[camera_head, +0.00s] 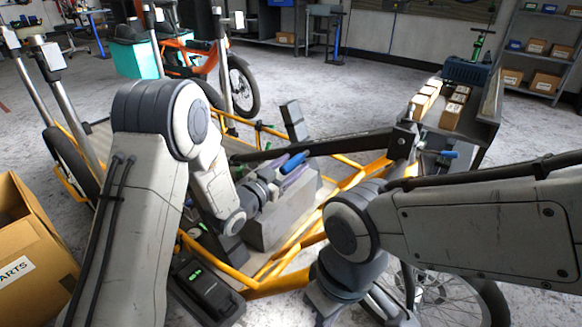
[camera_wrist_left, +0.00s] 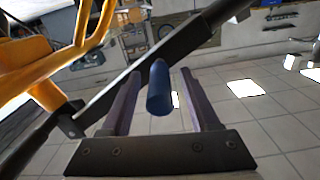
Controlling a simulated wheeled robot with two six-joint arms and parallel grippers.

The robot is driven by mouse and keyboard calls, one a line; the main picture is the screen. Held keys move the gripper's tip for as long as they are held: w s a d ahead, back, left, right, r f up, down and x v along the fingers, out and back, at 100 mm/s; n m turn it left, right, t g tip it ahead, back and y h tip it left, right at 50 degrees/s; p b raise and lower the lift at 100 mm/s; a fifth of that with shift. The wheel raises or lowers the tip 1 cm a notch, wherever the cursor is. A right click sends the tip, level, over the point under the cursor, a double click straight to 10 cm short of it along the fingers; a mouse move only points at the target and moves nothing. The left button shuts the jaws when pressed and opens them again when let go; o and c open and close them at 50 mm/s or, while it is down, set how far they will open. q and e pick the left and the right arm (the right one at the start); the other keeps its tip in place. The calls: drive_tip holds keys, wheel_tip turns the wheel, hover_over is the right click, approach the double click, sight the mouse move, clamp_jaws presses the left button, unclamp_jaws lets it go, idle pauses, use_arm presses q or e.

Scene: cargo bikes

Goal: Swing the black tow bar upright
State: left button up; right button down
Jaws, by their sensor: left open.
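The black tow bar (camera_head: 335,145) lies low and nearly level over the yellow frame, running left from a black bracket (camera_head: 402,141). In the left wrist view the bar (camera_wrist_left: 125,85) crosses diagonally behind the fingers. A blue grip (camera_wrist_left: 159,88) sticks out from it towards the camera. My left gripper (camera_head: 288,170) is open at the grip. Its two purple fingers (camera_wrist_left: 160,74) stand on either side of the blue grip, with a gap visible on both sides. My right arm comes in from the right; its gripper cannot be made out.
A grey block (camera_head: 283,215) sits inside the yellow frame (camera_head: 345,185) below my left gripper. A cardboard box (camera_head: 30,245) stands at the left. A bench with small boxes (camera_head: 452,112) is at the right. A blue-tipped lever (camera_head: 450,154) shows near the bracket.

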use_arm(q)
clamp_jaws()
idle(1.4)
